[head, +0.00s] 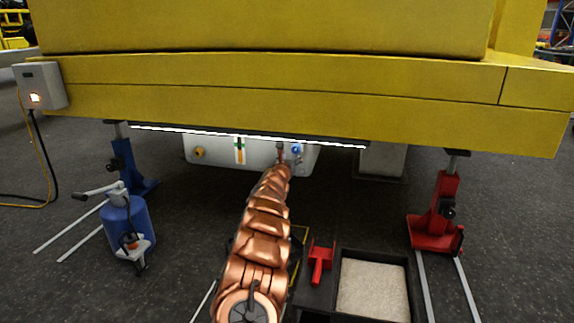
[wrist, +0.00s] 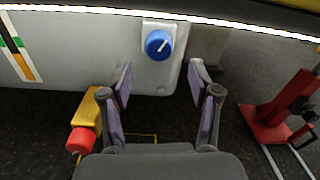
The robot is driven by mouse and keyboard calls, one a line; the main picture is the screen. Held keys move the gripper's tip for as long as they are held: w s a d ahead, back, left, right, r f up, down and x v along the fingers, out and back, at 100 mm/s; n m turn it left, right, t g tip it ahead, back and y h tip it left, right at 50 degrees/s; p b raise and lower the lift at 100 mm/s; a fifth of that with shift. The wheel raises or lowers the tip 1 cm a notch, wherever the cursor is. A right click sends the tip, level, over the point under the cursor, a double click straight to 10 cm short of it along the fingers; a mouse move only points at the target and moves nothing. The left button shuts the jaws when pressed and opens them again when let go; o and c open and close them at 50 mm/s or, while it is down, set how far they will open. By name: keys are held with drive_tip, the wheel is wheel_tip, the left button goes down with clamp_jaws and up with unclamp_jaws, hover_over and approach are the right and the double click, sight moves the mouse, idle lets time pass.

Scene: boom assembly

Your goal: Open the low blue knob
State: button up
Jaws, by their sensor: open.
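The low blue knob (head: 295,148) sits at the right end of a pale grey panel under the yellow boom. In the wrist view the blue knob (wrist: 159,44) is round, with a white pointer line slanting to the upper right, on a raised light plate. My gripper (wrist: 160,80) is open and empty. Its two purple-padded fingers stand to either side and below the knob, apart from it. In the head view my gripper (head: 284,150) is small beside the knob, at the end of my copper arm.
The yellow boom (head: 300,75) hangs low over the panel, with a bright light strip (head: 250,137) along its underside. A red stand (head: 438,215) is at right, and a blue stand (head: 128,165) and blue canister (head: 128,222) at left. A red-knobbed yellow part (wrist: 85,130) lies near the left finger.

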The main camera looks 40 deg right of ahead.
drive_tip(key=shift+v, duration=2.7)
drive_tip(key=shift+a, duration=0.1)
